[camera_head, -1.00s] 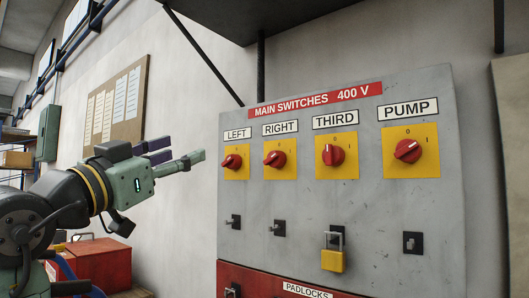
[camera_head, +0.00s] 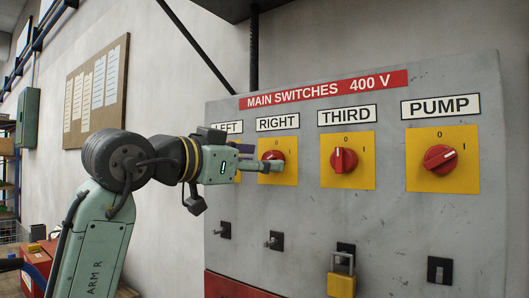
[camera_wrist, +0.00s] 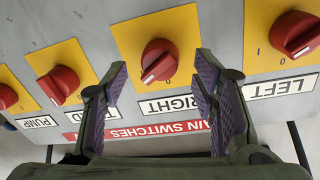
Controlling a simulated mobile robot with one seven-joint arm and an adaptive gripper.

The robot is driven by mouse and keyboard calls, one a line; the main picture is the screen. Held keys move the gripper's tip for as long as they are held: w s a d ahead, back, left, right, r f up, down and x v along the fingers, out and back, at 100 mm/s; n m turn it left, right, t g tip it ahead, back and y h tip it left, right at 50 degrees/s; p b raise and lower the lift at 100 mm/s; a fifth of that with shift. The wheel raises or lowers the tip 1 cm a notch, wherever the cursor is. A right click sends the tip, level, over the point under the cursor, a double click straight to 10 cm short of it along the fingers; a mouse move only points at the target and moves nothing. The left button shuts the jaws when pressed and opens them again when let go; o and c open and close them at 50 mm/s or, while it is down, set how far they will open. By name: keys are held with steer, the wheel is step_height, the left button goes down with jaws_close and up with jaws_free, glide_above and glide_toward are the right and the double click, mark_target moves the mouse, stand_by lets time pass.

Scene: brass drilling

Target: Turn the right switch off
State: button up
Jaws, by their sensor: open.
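The RIGHT switch is a red knob (camera_head: 272,157) on a yellow plate (camera_head: 289,170) in the head view. In the wrist view, seen upside down, this knob (camera_wrist: 158,60) has a white mark pointing lower left, with the 0 to the right of the mark. My gripper (camera_head: 250,158) is level with the knob in the head view and overlaps its left side. In the wrist view my gripper (camera_wrist: 163,66) is open, its purple-padded fingers on either side of the knob. I cannot tell whether they touch it.
The THIRD switch (camera_head: 344,160) and PUMP switch (camera_head: 440,158) are further right. The LEFT switch (camera_wrist: 295,34) is close beside my gripper, mostly hidden in the head view. Latches and a yellow padlock (camera_head: 341,285) are below. A red toolbox stands lower left.

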steer(key=shift+x, duration=1.15)
steer(key=shift+c, duration=0.6)
steer(key=c, duration=1.1)
steer(key=shift+o, duration=0.2)
steer(key=shift+n, duration=0.3)
steer(key=n, duration=0.5)
steer(key=shift+f+n+t+b, duration=0.1)
steer(key=shift+n+t+b, duration=0.2)
steer(key=n+b, duration=0.1)
steer(key=n, duration=0.5)
steer(key=shift+n+t, duration=0.3)
